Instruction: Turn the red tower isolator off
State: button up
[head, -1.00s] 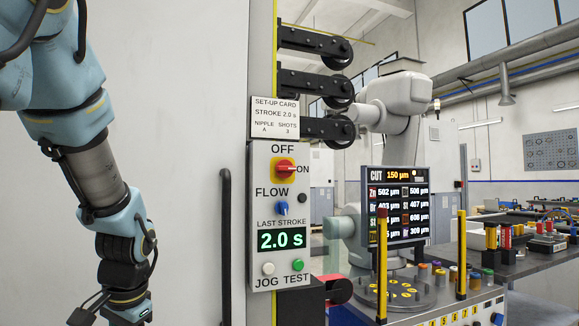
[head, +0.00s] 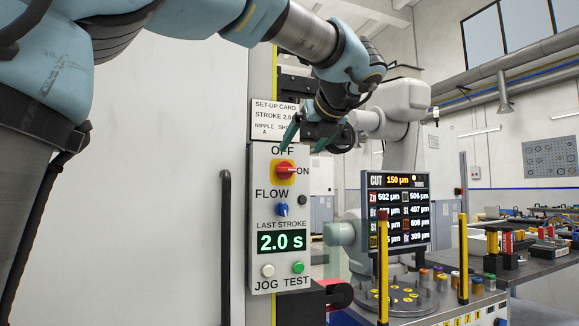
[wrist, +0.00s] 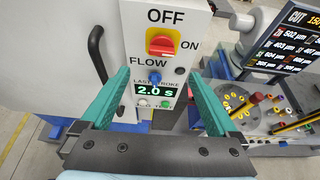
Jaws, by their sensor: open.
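The red isolator knob (head: 285,168) sits on a yellow plate near the top of the grey control panel (head: 257,222), between the words OFF above and ON at its right. Its handle lies roughly level, towards ON. In the wrist view the red knob (wrist: 161,44) is beyond my fingers and apart from them. My gripper (head: 305,133) is open and empty, up at the panel's top edge in the head view, above the knob. In the wrist view my gripper (wrist: 163,95) has its two green fingers spread on either side of the panel's display.
Below the knob are a blue FLOW knob (head: 282,209), a display (head: 282,242) reading 2.0 s, a white JOG button (head: 268,271) and a green TEST button (head: 298,267). A set-up card (head: 274,121) hangs above. A dark handle (head: 225,245) stands left. Yellow posts (head: 383,265) stand right.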

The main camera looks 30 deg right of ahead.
aim_at(287, 167)
jog(key=p+x, duration=0.1)
jog(key=x, duration=0.9)
jog(key=shift+w+d+r+p, duration=0.1)
jog(key=shift+w+d+p, duration=0.1)
jog(key=shift+p, duration=0.2)
jog(key=shift+c, duration=0.2)
jog(key=c, duration=1.3)
